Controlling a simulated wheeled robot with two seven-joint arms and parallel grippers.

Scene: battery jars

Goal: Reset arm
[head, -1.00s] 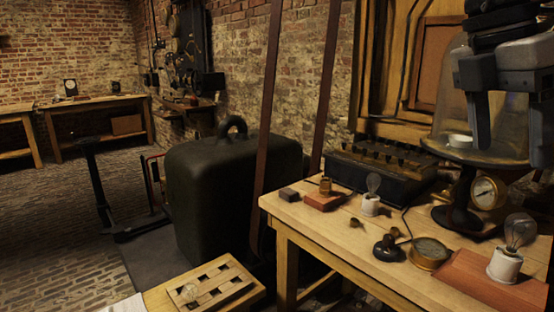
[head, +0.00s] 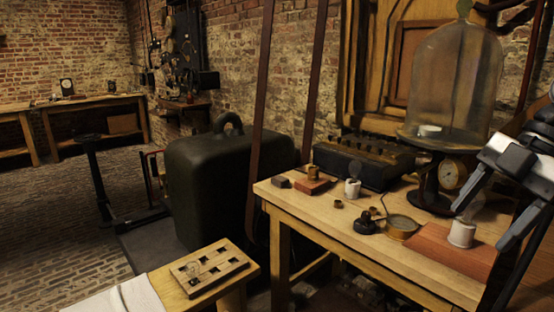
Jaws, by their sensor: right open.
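My right gripper (head: 482,226) is at the right side of the head view, angled down and to the left. Its two fingers are apart with nothing between them. In the picture, its fingers overlap the area near a white lamp base (head: 462,235) on a reddish wooden block (head: 440,248); the glass bulb above that base is largely hidden or faint. I cannot tell how far the gripper is from it. My left gripper is not in view.
A wooden table (head: 335,222) carries a glass bell jar (head: 455,85) on a stand, a dark battery box (head: 360,165), a small white lamp (head: 352,188) and a brass dial (head: 400,227). A low bench holds a slotted wooden rack (head: 208,270). A dark green case (head: 215,190) stands behind.

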